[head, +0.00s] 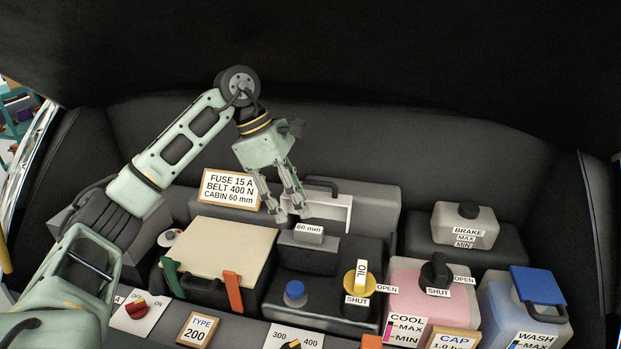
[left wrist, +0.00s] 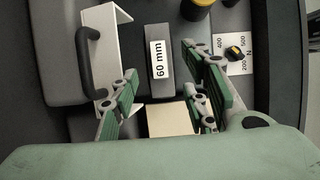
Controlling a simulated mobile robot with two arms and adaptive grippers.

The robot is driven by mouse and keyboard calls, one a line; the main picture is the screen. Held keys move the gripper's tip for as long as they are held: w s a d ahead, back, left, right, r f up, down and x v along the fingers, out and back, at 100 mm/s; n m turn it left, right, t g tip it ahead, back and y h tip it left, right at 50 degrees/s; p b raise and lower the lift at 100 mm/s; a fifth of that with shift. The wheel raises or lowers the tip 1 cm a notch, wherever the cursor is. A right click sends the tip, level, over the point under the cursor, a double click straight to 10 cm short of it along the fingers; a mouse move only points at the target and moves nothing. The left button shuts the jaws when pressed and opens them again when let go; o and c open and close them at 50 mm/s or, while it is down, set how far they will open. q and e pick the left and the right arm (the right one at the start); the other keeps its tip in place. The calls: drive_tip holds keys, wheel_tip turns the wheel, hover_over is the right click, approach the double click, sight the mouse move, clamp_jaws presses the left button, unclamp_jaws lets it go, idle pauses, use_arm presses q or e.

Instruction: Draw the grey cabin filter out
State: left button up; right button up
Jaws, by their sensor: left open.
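A grey block labelled "60 mm" (head: 308,234) looks like the grey cabin filter. It sits at the back of the dark engine block, in front of a white bracket-like frame (head: 335,203). My left gripper (head: 292,214) points down, open and empty, just above and behind the block in the head view. In the left wrist view the block (left wrist: 158,60) appears between the two spread fingers, apart from them. The white frame (left wrist: 118,20) and a black handle (left wrist: 88,60) lie to its left. How deep the block sits is hidden. My right gripper does not show.
A card (head: 230,189) reads "CABIN 60 mm". A beige-topped box (head: 220,245) with green and orange clips stands left. Coolant (head: 405,300), brake (head: 465,222) and wash (head: 520,315) tanks stand right.

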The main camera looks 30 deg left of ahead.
sight(307, 229)
use_arm(q)
drive_tip(key=p+x, duration=0.1)
drive_tip(key=x, duration=0.5)
drive_tip(key=shift+a+f, duration=0.1)
drive_tip(key=shift+f, duration=0.05)
drive_tip(key=shift+w+f, duration=0.1)
drive_tip(key=shift+f, duration=0.35)
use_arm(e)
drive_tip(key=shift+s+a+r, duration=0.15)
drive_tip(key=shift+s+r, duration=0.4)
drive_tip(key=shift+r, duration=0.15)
